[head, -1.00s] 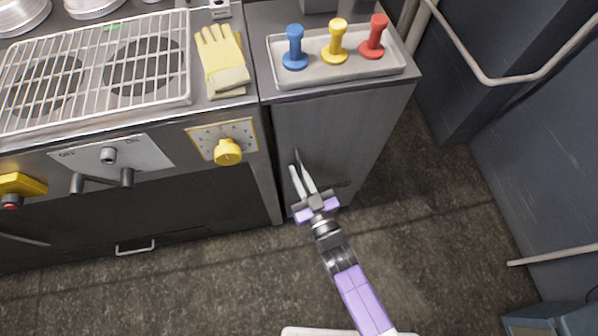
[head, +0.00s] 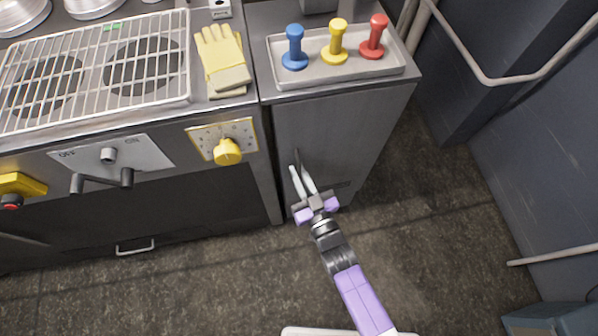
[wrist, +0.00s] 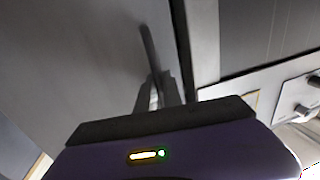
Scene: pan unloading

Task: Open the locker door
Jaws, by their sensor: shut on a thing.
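The locker is the grey metal cabinet (head: 335,128) to the right of the stove, under a tray. Its door front looks flush with the cabinet, with no clear gap. A thin upright door handle (wrist: 148,48) shows in the wrist view, near the door edge beside the stove. My gripper (head: 298,168) reaches up to the door front from below. Its fingers (wrist: 157,92) are shut on the handle. The fingers and my gripper's body hide the handle's lower part.
A tray (head: 283,79) with blue, yellow and red knobbed pieces sits on the locker. The stove (head: 200,118) with a yellow dial (head: 228,152) stands close at left. Bare floor (head: 420,240) lies at right, before a wall with a pipe rail (head: 490,80).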

